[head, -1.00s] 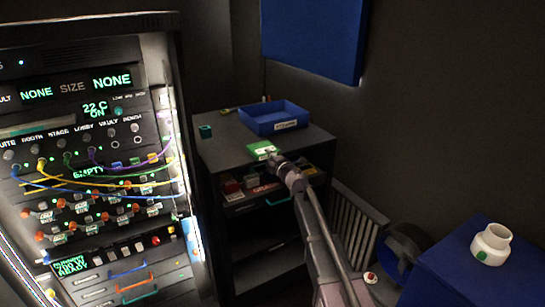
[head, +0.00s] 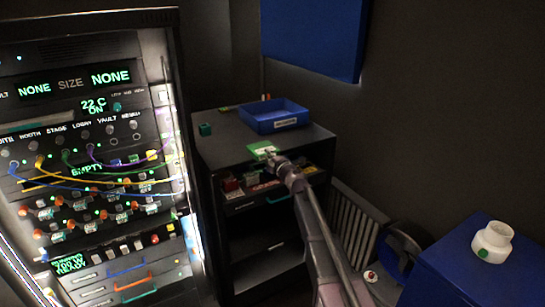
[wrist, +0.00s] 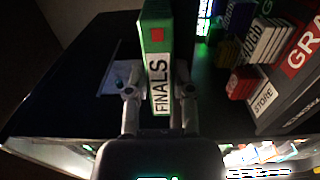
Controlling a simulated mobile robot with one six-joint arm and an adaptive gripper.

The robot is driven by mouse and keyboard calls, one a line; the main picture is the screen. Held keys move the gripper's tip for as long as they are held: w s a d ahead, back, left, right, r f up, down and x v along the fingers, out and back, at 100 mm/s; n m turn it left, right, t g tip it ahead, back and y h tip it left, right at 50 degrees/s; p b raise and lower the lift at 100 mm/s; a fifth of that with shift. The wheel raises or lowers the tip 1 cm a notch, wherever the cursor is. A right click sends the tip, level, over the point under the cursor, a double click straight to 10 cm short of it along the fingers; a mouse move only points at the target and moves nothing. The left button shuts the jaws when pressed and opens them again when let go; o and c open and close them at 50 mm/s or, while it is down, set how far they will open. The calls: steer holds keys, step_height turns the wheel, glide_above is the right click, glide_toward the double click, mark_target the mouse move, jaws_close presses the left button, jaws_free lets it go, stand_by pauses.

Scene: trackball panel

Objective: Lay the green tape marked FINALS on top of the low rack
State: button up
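The green tape (wrist: 158,62) stretches away from my gripper in the wrist view, its white FINALS label and a red square facing the camera. My gripper (wrist: 160,92) has one finger along each side of the tape's near end and looks shut on it; the contact faces are hard to see. In the head view the tape (head: 262,148) is at the front edge of the low rack's top (head: 225,150), with my gripper (head: 277,160) at its near right end. Whether the tape rests on the top is unclear.
A blue tray (head: 270,122) stands on the rack top behind the tape. A small green block (head: 205,129) is at the left. Shelves below hold several tapes or boxes. The lit equipment rack (head: 85,150) stands left. A blue box with a white jar (head: 492,240) is at right.

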steer(key=o, duration=0.4)
steer(key=shift+o, duration=0.2)
steer(key=shift+s, duration=0.1)
steer(key=v, duration=1.2)
steer(key=o, duration=0.4)
